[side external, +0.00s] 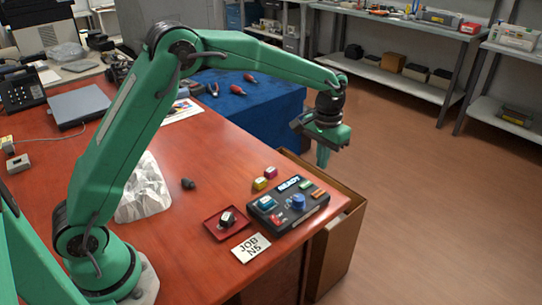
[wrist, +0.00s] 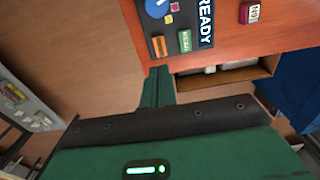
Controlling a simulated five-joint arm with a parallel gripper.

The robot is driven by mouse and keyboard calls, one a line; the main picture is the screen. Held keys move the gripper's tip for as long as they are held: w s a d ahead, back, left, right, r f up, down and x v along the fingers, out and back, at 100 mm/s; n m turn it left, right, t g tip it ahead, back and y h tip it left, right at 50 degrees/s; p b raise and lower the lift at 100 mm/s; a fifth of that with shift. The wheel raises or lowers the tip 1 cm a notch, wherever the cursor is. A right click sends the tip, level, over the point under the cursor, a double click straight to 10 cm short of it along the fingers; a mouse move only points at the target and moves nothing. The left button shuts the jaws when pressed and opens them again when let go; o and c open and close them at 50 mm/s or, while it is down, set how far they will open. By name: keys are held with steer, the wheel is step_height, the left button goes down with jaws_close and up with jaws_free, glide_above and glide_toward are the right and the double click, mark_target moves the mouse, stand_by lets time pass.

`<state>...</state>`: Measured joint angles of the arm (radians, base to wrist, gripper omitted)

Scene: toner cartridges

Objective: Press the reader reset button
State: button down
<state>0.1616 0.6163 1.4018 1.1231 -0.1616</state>
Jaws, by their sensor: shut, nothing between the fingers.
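The reader (side external: 288,206) is a dark box near the table's right front corner, with a READY display (side external: 288,184). On its top are a blue knob (side external: 298,201), a red part (side external: 278,218), a teal block (side external: 266,202), and green and orange lit labels. I cannot read which one is the reset button. In the wrist view, part of the reader (wrist: 173,22) shows at the top with the knob (wrist: 157,8), an orange label (wrist: 158,46) and a green label (wrist: 184,41). My gripper (side external: 323,160) is shut and empty, above and behind the reader, apart from it.
A yellow block (side external: 259,184) and a pink-red block (side external: 271,172) sit behind the reader. A red tray (side external: 225,226) holding a dark piece and a JOB N5 card (side external: 251,247) lie left. An open cardboard box (side external: 341,236) stands beside the table edge. Shelves stand behind.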

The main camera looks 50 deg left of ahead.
mark_target(317, 193)
step_height(317, 193, down, 9)
steer(key=shift+r, duration=0.1)
stand_by(0.3)
steer(key=shift+s+f, duration=0.1)
steer(key=shift+f, duration=1.05)
steer(key=shift+r, duration=0.1)
step_height(317, 193, up, 15)
steer(key=shift+w, duration=0.3)
steer(key=shift+r, duration=0.15)
stand_by(0.6)
